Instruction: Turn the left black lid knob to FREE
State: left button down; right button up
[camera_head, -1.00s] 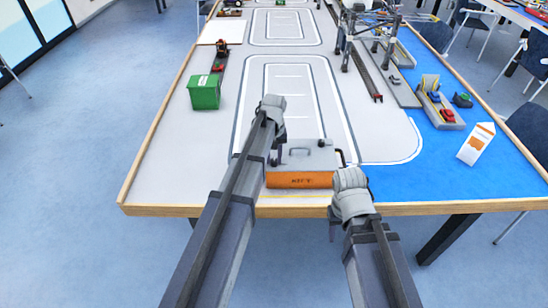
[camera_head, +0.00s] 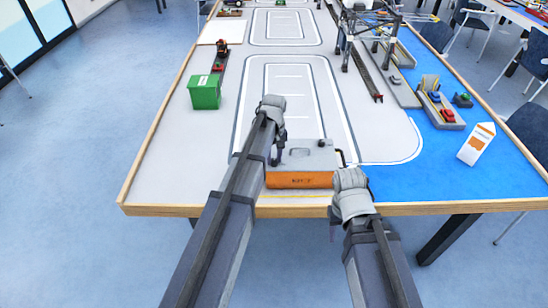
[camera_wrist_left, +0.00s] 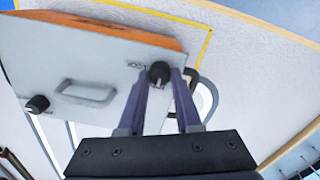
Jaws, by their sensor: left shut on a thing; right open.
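The case (camera_head: 300,179) has a grey lid and an orange front and stands at the table's near edge. My left gripper (camera_head: 277,158) is at the lid's left side in the head view. In the left wrist view its fingers (camera_wrist_left: 160,82) are shut around the left black knob (camera_wrist_left: 159,71), whose pale mark points down the picture. Small lettering, seemingly LOCK, lies beside that knob. The other black knob (camera_wrist_left: 37,104) is free at the lid's far side, beyond the grey handle (camera_wrist_left: 86,92). My right gripper (camera_head: 334,230) is open and empty, right of the case, by the table edge.
A green bin (camera_head: 205,92) stands further back on the left. A white and orange carton (camera_head: 477,144) stands on the blue area at right. Model cranes (camera_head: 375,35) are at the back right. The grey table top left of the case is clear.

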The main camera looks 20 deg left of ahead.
aim_at(274, 160)
pick_arm(q)
jog(key=c, duration=0.6)
grip_release()
jog(key=shift+r, duration=0.1)
notch_tip(274, 160, up, 8)
jog(key=p, duration=0.8)
jog(key=shift+f, duration=0.2)
jog(key=s+d+m, duration=0.5)
jog(key=s+d, duration=0.2)
jog(key=s, duration=0.4)
jog(key=s+d+m+y, duration=0.1)
jog(key=s+d+m, duration=0.4)
jog(key=s, duration=0.7)
jog(key=shift+s+d+m, duration=0.3)
jog(key=shift+d+m, duration=0.1)
jog(key=shift+d, duration=0.65)
